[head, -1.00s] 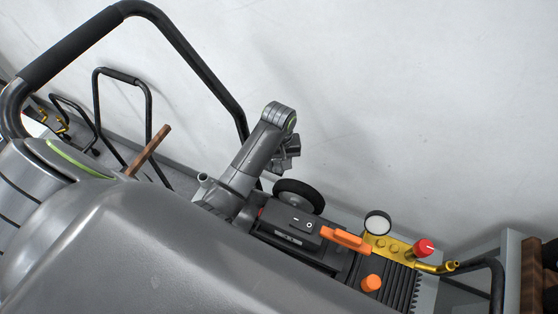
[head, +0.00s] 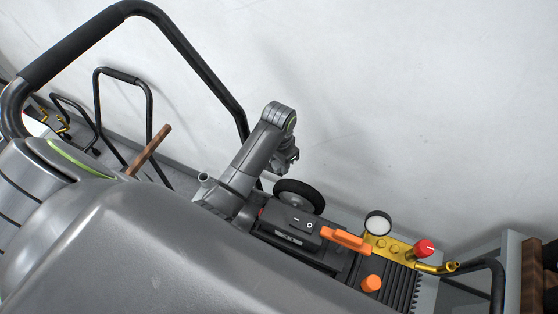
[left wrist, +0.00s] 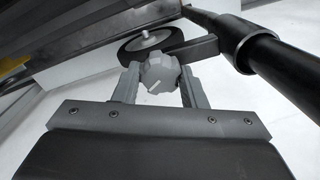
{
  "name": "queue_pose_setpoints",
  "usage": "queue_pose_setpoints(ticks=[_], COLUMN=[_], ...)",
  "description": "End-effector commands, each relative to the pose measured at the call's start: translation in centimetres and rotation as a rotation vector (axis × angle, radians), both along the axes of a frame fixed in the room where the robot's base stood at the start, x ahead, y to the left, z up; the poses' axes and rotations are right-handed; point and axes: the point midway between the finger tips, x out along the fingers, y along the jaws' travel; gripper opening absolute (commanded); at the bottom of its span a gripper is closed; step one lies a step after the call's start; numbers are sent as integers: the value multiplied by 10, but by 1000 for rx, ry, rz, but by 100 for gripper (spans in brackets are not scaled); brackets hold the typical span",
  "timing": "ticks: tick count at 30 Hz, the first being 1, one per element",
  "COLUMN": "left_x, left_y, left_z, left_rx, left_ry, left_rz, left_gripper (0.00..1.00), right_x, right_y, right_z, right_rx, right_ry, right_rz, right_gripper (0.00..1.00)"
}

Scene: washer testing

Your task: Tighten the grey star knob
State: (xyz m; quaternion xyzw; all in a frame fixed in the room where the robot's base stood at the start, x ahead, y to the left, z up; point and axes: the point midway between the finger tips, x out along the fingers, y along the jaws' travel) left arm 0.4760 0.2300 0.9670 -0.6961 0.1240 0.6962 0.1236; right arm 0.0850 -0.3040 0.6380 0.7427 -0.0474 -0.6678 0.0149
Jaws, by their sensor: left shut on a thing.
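The grey star knob (left wrist: 158,73) shows in the left wrist view, between the two fingers of my left gripper (left wrist: 160,80). The fingers are shut on it, one on each side. A pale line marks the knob's face. In the head view my left gripper (head: 286,160) is partly hidden behind my arm, beside the washer's frame and above its black wheel. I cannot make out the knob in the head view. My right gripper is not in view.
The washer's black tube handle (head: 190,55) rises close beside my left arm; a black tube (left wrist: 275,65) also passes right of the gripper. The wheel (head: 299,195), engine (head: 290,222), orange lever (head: 346,239) and red knob (head: 424,248) lie below. A pale wall stands behind.

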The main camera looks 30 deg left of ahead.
Motion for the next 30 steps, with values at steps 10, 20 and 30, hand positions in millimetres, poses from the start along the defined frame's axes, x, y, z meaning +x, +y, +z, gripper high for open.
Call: queue_pose_setpoints(ticks=[10,20,30], left_x=[0,1,1], left_y=[0,1,1], left_z=[0,0,0], left_rx=[0,0,0], left_ry=[0,0,0], left_rz=[-304,-487,-548], left_gripper=[15,15,15], right_x=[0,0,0], right_y=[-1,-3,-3], right_z=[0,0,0], right_rx=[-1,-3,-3], right_ry=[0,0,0], right_rz=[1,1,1], right_gripper=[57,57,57])
